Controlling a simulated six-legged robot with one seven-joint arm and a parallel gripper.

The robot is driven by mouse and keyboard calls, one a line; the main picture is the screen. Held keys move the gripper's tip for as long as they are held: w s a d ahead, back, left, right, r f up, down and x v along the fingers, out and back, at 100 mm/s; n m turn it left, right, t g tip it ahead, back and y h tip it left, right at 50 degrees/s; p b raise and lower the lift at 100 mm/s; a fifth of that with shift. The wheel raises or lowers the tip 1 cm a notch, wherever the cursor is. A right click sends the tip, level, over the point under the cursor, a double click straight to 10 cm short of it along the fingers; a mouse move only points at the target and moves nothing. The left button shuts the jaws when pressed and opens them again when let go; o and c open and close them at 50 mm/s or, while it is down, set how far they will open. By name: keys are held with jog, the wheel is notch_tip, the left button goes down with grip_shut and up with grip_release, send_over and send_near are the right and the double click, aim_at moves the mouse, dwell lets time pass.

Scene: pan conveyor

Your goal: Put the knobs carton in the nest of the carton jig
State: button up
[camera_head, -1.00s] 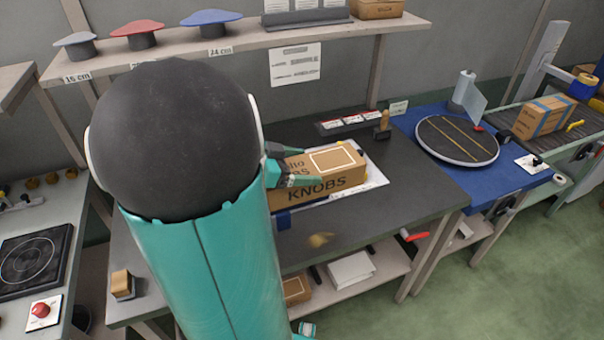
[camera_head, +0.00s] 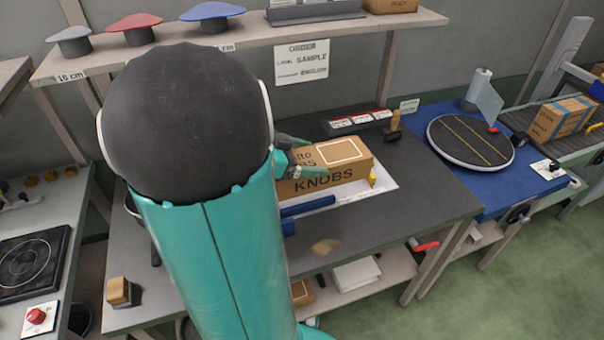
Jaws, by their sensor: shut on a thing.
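The knobs carton (camera_head: 330,183), a brown box printed KNOBS with a white-framed label area on top, is at the middle of the dark workbench. My gripper (camera_head: 292,160) is shut on its left end, with teal fingers on the box; my arm hides part of that end. The carton jig (camera_head: 385,189) shows as a white plate under and around the carton, with a blue bar (camera_head: 308,206) in front and a small yellow piece (camera_head: 372,179) at the right. I cannot tell whether the carton rests in the nest or is held just above it.
A stamp (camera_head: 394,126) and a rack of red-and-white cards (camera_head: 356,121) stand behind the jig. A blue table with a round turntable (camera_head: 470,141) is at the right. A shelf (camera_head: 350,37) runs above. The bench front right is clear.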

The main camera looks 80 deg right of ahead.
jog(key=shift+w+d+f, duration=1.4)
jog(key=shift+d+f, duration=0.4)
jog(key=shift+f, duration=0.35)
jog(key=shift+w+d+f, duration=1.4)
jog(key=shift+d+f, duration=0.4)
jog(key=shift+f, duration=0.35)
jog(key=shift+w+d+f, duration=1.4)
jog(key=shift+d+f, duration=0.4)
jog(key=shift+f, duration=0.35)
jog(key=shift+f, duration=0.6)
jog(key=o, duration=1.1)
jog(key=shift+c, duration=0.2)
